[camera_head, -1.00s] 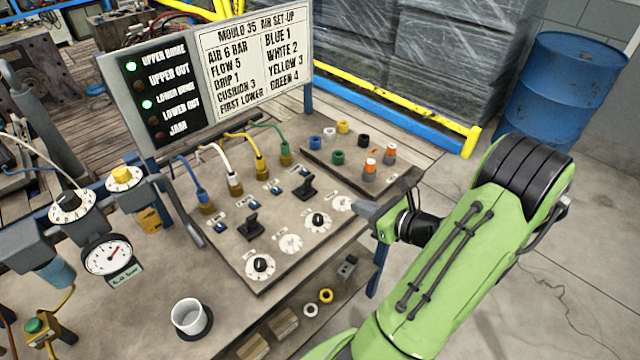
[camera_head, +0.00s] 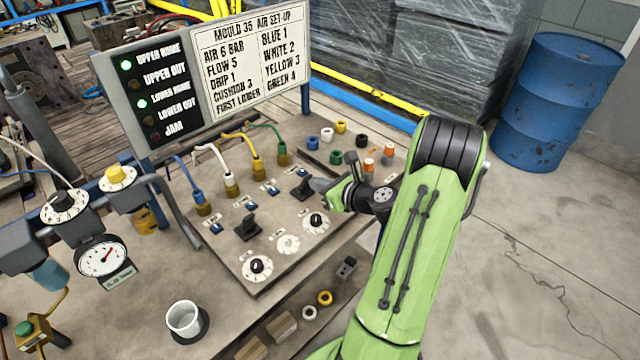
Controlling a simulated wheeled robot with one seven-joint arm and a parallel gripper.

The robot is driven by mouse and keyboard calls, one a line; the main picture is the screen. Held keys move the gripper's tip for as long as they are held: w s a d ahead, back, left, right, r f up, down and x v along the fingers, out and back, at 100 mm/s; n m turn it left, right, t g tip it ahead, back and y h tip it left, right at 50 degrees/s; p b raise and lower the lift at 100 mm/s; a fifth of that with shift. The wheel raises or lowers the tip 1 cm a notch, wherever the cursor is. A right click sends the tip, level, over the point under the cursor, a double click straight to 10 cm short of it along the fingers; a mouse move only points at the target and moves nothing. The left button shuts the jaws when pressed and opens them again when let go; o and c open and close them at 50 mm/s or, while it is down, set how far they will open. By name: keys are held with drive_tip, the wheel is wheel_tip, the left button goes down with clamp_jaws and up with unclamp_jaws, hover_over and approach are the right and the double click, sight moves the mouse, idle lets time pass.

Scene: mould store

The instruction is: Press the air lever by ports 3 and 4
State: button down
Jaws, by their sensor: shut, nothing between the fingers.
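The air lever by ports 3 and 4 (camera_head: 302,188) is a black lever on the grey panel, near the yellow hose plug (camera_head: 257,168) and the green hose plug (camera_head: 283,157). My gripper (camera_head: 316,184) is shut and empty, just right of this lever. I cannot tell whether its tip touches the lever. A second black lever (camera_head: 247,229) stands further left and nearer, by the blue hose plug (camera_head: 201,204) and the white hose plug (camera_head: 231,186).
The set-up board (camera_head: 248,60) stands behind the panel, with lamps lit at upper home and lower home. Dials (camera_head: 256,266) line the panel's near side. Loose coloured caps (camera_head: 327,134) lie beyond the gripper. A white cup (camera_head: 184,317) stands at the front.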

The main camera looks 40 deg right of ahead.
drive_tip(key=shift+r+p, duration=0.15)
drive_tip(key=shift+p, duration=0.15)
drive_tip(key=shift+w+r+p, duration=0.1)
drive_tip(key=shift+r+p, duration=0.05)
drive_tip(key=shift+p, duration=0.3)
drive_tip(key=shift+g+p, duration=0.3)
drive_tip(key=shift+p, duration=0.2)
